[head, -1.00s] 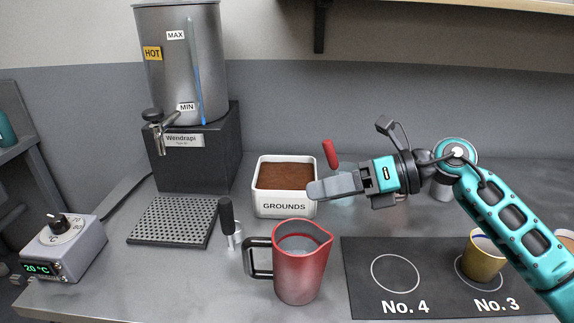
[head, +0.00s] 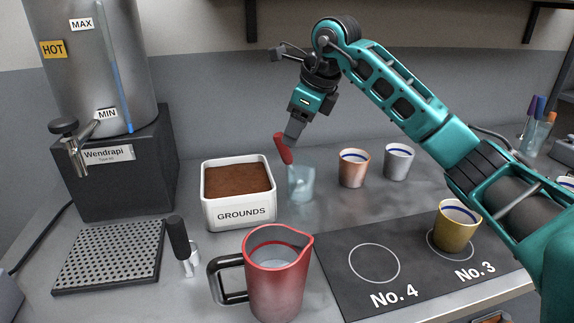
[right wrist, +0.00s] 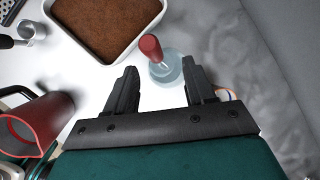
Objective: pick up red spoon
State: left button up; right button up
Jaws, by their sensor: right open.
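The red spoon (head: 283,148) stands with its handle up in a clear glass (head: 301,184) just right of the grounds container. It also shows in the right wrist view (right wrist: 151,48), its red handle leaning out over the glass (right wrist: 168,68). My right gripper (head: 292,136) is above the glass, pointing down, close to the spoon handle. In the right wrist view its two fingers (right wrist: 160,82) are open and apart, with the spoon and glass seen just beyond the gap between the tips. Nothing is held. My left gripper is in no view.
A white grounds container (head: 239,212) stands left of the glass. A red pitcher (head: 278,279) is in front. A copper cup (head: 354,168) and a grey cup (head: 398,161) stand to the right. A yellow cup (head: 457,226) is on the dark mat (head: 350,262). A hot-water dispenser (head: 125,165) stands left.

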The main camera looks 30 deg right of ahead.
aim_at(283, 147)
jog(key=x, duration=0.3)
jog(key=a+b+x, duration=0.1)
jog(key=x, duration=0.2)
jog(key=shift+w+a+f, duration=0.1)
jog(key=shift+a+f, duration=0.05)
jog(key=shift+f, duration=0.05)
jog(key=shift+c, duration=0.2)
jog(key=shift+r, duration=0.1)
grip_shut()
